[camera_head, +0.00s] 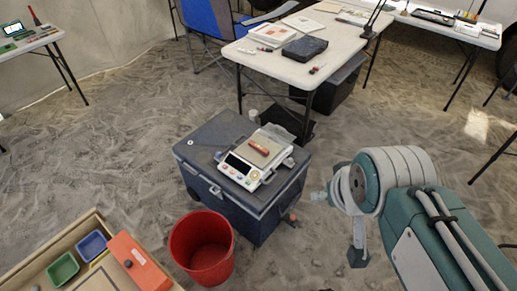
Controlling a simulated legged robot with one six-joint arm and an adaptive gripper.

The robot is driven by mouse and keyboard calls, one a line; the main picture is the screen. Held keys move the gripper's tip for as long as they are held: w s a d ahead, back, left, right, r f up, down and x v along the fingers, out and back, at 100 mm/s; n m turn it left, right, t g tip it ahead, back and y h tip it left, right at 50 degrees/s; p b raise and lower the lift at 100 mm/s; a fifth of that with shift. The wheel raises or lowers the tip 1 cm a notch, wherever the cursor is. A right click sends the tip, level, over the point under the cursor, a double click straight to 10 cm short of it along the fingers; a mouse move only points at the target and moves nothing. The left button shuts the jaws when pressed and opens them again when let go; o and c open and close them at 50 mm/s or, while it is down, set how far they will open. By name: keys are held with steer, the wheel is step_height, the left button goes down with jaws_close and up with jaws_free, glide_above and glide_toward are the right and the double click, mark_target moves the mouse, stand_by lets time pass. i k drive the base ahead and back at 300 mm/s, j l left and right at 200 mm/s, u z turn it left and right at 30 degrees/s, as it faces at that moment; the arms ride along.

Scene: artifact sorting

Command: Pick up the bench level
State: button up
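A small reddish-brown bar (259,147) lies on the pan of a white digital scale (241,170). It may be the bench level, but it is too small to tell. The scale sits on the lid of a dark grey cooler-like box (199,150). My arm comes in from the lower right, and its end, my gripper (358,252), seems to point down to the right of the box, over the sandy ground. It is apart from the bar and the scale. Its fingers are mostly hidden behind the wrist, so their opening cannot be made out.
A red bucket (202,243) stands in front of the box. At lower left a wooden tray (33,258) holds green and blue bins and an orange-red block (138,262). A white table (285,62) and a blue chair (207,18) stand behind. Sandy ground left is open.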

mark_target(254, 144)
steer(key=i+l+u, duration=0.15)
steer(key=u, duration=0.5)
steer(key=i+l+u, duration=0.15)
steer(key=l, duration=0.2)
steer(key=i+l+u, duration=0.1)
steer(key=l, duration=0.25)
steer(key=i+l+u, duration=0.15)
steer(key=l, duration=0.2)
steer(key=i+l+u, duration=0.15)
steer(key=l, duration=0.25)
steer(key=i+l, duration=0.1)
steer(key=l, duration=0.4)
steer(key=i, duration=0.05)
